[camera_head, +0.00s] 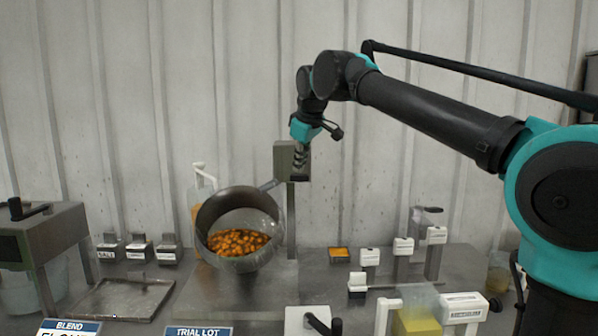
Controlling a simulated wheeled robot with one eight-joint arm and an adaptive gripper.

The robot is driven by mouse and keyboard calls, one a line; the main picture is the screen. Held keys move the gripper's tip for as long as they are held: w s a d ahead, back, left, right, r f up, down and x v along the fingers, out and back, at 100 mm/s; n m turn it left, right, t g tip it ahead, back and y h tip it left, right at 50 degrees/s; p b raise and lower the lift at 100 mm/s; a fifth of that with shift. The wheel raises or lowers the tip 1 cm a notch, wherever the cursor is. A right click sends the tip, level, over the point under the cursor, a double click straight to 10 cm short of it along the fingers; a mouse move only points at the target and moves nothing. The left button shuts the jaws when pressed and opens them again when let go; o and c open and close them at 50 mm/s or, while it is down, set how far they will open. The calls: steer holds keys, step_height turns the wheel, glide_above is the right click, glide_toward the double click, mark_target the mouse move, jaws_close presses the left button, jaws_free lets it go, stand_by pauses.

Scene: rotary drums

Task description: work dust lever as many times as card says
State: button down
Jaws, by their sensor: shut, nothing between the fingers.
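My gripper (299,160) hangs with its fingers down and closed, in front of or beside the grey-green box on the drum's post (291,200). I cannot tell whether it touches the box. A round metal drum (222,203) is tilted toward me and holds orange pieces (238,242). Another card (203,331) reads "TRIAL LOT".
Three small dispensers, one (107,248) labelled "SALT", stand at the left behind an empty metal tray (122,299). A grey machine (45,238) is at the far left. A small orange-filled dish (339,255) is right of the drum. A clear-topped device with a yellow block (416,322) stands front right.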

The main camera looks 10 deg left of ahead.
steer(key=shift+s+d+f, duration=0.1)
steer(key=shift+s+f, duration=0.05)
steer(key=shift+f, duration=0.5)
steer(key=shift+s+f, duration=0.15)
steer(key=shift+f, duration=0.5)
stand_by(1.1)
steer(key=shift+w+r, duration=0.2)
steer(key=shift+r, duration=0.6)
steer(key=shift+w+r, duration=0.2)
steer(key=shift+r, duration=0.6)
steer(key=shift+w+r, duration=0.2)
steer(key=shift+r, duration=0.6)
steer(key=shift+w+a+r, duration=0.1)
steer(key=shift+w+r, duration=0.1)
steer(key=shift+r, duration=0.6)
steer(key=shift+w+a+r, duration=0.1)
steer(key=shift+w+r, duration=0.1)
steer(key=shift+r, duration=0.6)
steer(key=shift+w+a+r, duration=0.1)
steer(key=shift+w+r, duration=0.1)
steer(key=shift+r, duration=0.6)
steer(key=r, duration=0.2)
steer(key=w+r, duration=0.1)
steer(key=shift+a+r, duration=0.15)
steer(key=shift+r, duration=0.2)
steer(key=shift+f, duration=0.1)
